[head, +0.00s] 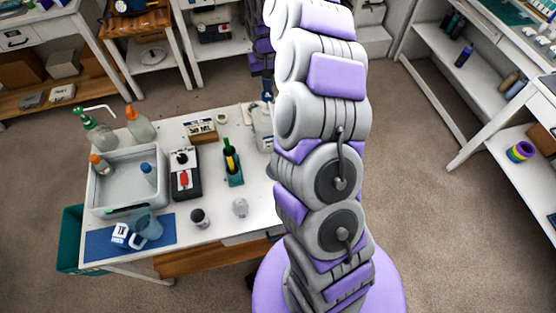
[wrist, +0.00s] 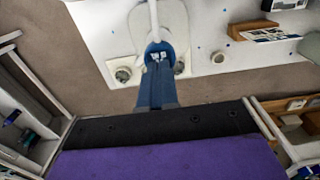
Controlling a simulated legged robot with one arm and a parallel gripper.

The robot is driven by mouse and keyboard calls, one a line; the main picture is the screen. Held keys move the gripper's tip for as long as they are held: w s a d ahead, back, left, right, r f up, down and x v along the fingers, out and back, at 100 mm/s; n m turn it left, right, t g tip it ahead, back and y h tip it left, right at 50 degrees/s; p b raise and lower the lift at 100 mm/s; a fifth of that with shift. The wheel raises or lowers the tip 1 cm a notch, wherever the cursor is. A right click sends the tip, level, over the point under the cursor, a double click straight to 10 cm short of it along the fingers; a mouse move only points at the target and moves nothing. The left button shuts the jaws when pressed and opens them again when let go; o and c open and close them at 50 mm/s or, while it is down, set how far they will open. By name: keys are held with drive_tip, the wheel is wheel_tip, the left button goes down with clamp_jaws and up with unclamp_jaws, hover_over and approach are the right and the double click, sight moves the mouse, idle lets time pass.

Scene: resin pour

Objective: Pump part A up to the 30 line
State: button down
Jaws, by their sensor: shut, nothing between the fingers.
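A white jug (wrist: 172,22) stands near the table edge in the wrist view, with a pale narrow spout or tube (wrist: 153,12) running away from me. My gripper (wrist: 160,57) has blue fingers, shut and empty, over the jug's top; I cannot tell whether they touch it. In the head view the jug (head: 262,128) is partly hidden by my arm, and the blue fingertips (head: 268,96) show just above it. A small clear cup (head: 240,207) stands near the table's front edge. No 30 line or liquid level can be read.
The white table (head: 215,222) also holds a grey tray (head: 97,192) with bottles, a black and red device (head: 185,180), a dark small jar (head: 200,218), a bluish pitcher (head: 149,228) on a blue mat (head: 100,245), and a tape roll (head: 222,118). Shelves stand at the right.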

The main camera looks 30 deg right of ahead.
drive_tip(key=shift+f, duration=0.65)
drive_tip(key=shift+f, duration=0.1)
drive_tip(key=shift+f+b, duration=0.3)
drive_tip(key=shift+f, duration=1.25)
drive_tip(key=shift+r+p, duration=0.7)
drive_tip(key=shift+r, duration=1.2)
drive_tip(key=shift+f, duration=0.1)
